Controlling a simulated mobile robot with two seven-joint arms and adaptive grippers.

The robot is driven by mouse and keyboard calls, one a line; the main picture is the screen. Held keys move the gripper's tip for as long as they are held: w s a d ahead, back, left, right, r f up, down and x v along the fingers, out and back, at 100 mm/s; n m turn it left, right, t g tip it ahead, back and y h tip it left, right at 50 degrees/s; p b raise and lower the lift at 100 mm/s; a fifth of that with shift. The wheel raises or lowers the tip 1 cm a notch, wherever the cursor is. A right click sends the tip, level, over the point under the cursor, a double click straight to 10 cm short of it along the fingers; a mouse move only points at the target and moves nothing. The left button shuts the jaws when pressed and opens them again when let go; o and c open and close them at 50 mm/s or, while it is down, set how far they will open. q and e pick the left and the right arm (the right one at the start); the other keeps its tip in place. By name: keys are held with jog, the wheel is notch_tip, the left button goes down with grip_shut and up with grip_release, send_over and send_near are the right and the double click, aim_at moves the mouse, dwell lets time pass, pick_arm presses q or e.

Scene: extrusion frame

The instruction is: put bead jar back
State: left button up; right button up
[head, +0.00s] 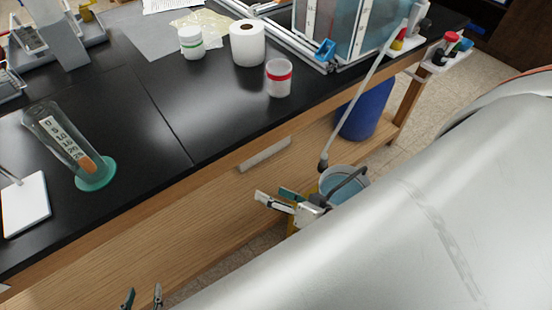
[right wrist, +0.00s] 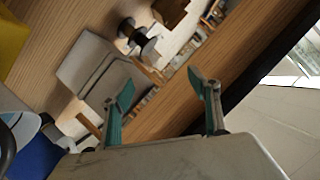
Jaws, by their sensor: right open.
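Two small jars stand upright on the black bench top in the head view. One is translucent with a red band (head: 279,79), near the bench's front edge. The other is white with a green band (head: 191,43), further back. I cannot tell for sure which is the bead jar. My right gripper (head: 274,196) is open and empty in front of the wooden bench front, below the bench top; its teal-tipped fingers also show apart in the right wrist view (right wrist: 167,96). My left gripper (head: 142,296) shows only its fingertips at the bottom edge, apart with nothing between them.
A white paper roll (head: 247,43) stands between the jars. A tilted graduated cylinder on a green base (head: 95,172) is at left. A clear tank (head: 340,25) in a metal frame stands behind. A bucket (head: 342,184) and blue drum (head: 366,108) are below the bench.

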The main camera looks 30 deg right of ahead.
jog(key=s+a+f+n+g+h, duration=0.1)
jog(key=s+a+f+n+g, duration=0.1)
jog(key=f+n, duration=0.5)
jog(key=shift+s+f+n+h, duration=0.35)
jog(key=shift+s+n+h, duration=0.05)
jog(key=shift+s+n, duration=0.45)
jog(key=shift+a, duration=0.1)
